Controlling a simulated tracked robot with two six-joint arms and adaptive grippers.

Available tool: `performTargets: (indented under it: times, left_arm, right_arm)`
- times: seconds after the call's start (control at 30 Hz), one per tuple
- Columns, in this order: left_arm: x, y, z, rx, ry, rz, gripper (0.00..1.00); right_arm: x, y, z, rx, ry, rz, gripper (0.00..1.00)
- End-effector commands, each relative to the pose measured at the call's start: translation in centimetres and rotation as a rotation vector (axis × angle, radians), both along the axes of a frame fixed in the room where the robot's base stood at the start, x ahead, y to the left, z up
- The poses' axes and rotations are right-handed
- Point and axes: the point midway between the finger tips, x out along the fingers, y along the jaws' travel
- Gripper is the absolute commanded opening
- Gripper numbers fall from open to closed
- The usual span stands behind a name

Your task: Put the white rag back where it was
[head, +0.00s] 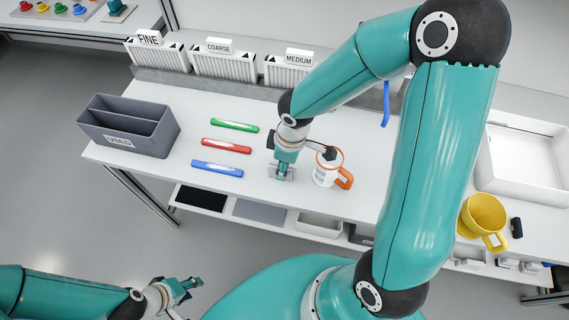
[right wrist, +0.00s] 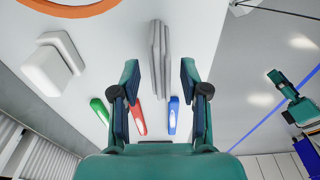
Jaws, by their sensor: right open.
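A pale grey-white folded piece, which looks like the white rag (right wrist: 159,60), stands on the worktop ahead of and between the fingers of my right gripper (right wrist: 158,85). These fingers are open, one on each side of its line. In the head view my right gripper (head: 283,173) points down at the worktop just left of the white mug with orange rim and handle (head: 325,173), and largely hides the rag. I cannot tell whether a finger touches it. My left gripper (head: 187,288) is open and empty, low over the floor in front of the table.
Green (head: 235,125), red (head: 227,146) and blue (head: 217,168) markers lie left of my right gripper. A grey USED bin (head: 128,141) stands at the left. Labelled racks (head: 222,64) line the back. A yellow mug (head: 483,214) and white tray (head: 520,160) are right.

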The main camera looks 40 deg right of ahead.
Motion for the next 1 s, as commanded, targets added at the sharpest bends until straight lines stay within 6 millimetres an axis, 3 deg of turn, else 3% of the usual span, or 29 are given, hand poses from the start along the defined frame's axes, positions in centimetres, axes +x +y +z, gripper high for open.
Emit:
performTargets:
  times: [0.3,0.5,1.0]
  left_arm:
    - [0.0,0.0,1.2,0.000,0.000,0.000,0.40]
    - [0.0,0.0,1.3,0.000,0.000,0.000,0.40]
    - [0.0,0.0,1.3,0.000,0.000,0.000,0.40]
  right_arm:
    - [-0.4,-0.5,6.6,0.000,-0.007,-0.002,0.45]
    - [-0.8,-0.7,9.5,0.001,-0.004,-0.001,0.45]
    - [-1.0,-0.8,10.4,0.001,0.000,-0.001,0.45]
